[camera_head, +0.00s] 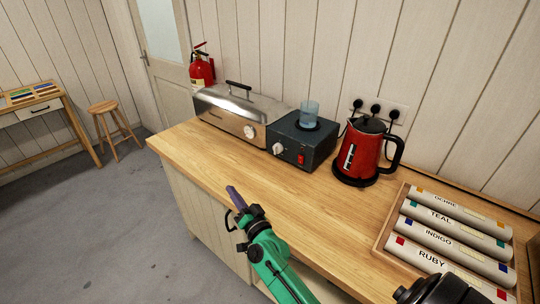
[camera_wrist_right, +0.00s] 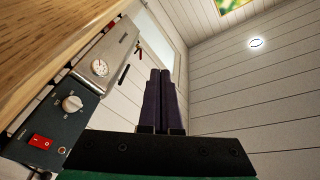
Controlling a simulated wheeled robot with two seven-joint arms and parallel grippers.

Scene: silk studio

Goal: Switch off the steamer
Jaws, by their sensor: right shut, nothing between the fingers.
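A long silver metal box with a black lid handle, likely the steamer (camera_head: 232,112), stands on the wooden counter with a round white dial on its front. It also shows in the right wrist view (camera_wrist_right: 112,47), with the dial (camera_wrist_right: 99,67) facing out. My right gripper (camera_head: 236,197) is shut and empty, in front of the counter edge and apart from the box. Its two dark fingers lie together in the right wrist view (camera_wrist_right: 160,75). My left gripper is not in view.
A dark box (camera_head: 318,152) with a knob (camera_wrist_right: 72,103), red rocker switch (camera_wrist_right: 40,142) and glass (camera_head: 309,113) adjoins the silver box. A red kettle (camera_head: 362,155) and a tray (camera_head: 384,232) of labelled rolls stand to the right. The counter front (camera_head: 270,185) is clear.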

